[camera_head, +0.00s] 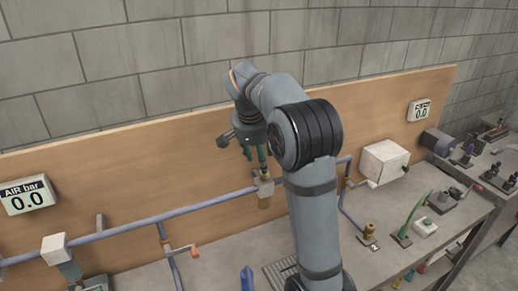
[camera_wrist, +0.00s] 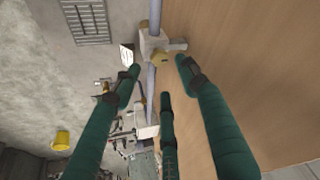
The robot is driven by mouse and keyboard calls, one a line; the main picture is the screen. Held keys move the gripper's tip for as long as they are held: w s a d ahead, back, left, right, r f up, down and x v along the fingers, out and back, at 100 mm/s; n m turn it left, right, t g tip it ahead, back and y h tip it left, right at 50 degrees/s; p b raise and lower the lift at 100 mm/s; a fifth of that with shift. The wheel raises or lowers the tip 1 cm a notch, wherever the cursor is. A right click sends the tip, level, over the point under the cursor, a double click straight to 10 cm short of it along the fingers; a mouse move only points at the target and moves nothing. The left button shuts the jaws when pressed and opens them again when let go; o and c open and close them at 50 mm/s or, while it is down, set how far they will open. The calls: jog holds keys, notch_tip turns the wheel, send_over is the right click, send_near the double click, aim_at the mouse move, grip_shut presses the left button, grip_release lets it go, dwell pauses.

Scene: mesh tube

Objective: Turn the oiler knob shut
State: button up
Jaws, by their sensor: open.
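The likely oiler is a pale block on the blue air pipe, with a brass-coloured part below it. It shows in the head view (camera_head: 264,187) and at the top middle of the wrist view (camera_wrist: 152,43). A small brass knob (camera_wrist: 160,58) faces the wrist camera on it. My gripper has green fingers with dark tips. In the head view (camera_head: 262,160) it points down just above the block. In the wrist view (camera_wrist: 161,76) the fingers are spread and empty, with the knob beyond and between their tips. I cannot tell whether any finger touches the block.
A wooden panel (camera_head: 130,145) stands close behind the pipe (camera_head: 180,211). An AIR bar display (camera_head: 27,195) reads 0.0. An orange-handled valve (camera_head: 195,251) hangs left of the block. A white box (camera_head: 383,160) and several fittings stand to the right.

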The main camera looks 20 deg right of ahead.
aim_at(264, 176)
jog(key=v, duration=0.5)
dwell(0.4)
jog(key=x, duration=1.1)
jog(key=shift+d+f, duration=0.1)
jog(key=shift+f, duration=0.25)
jog(key=shift+w+f, duration=0.15)
jog(key=shift+m+g+p, duration=0.3)
jog(key=shift+m+p, duration=0.3)
jog(key=shift+f+b, duration=0.1)
jog(key=shift+b, duration=0.2)
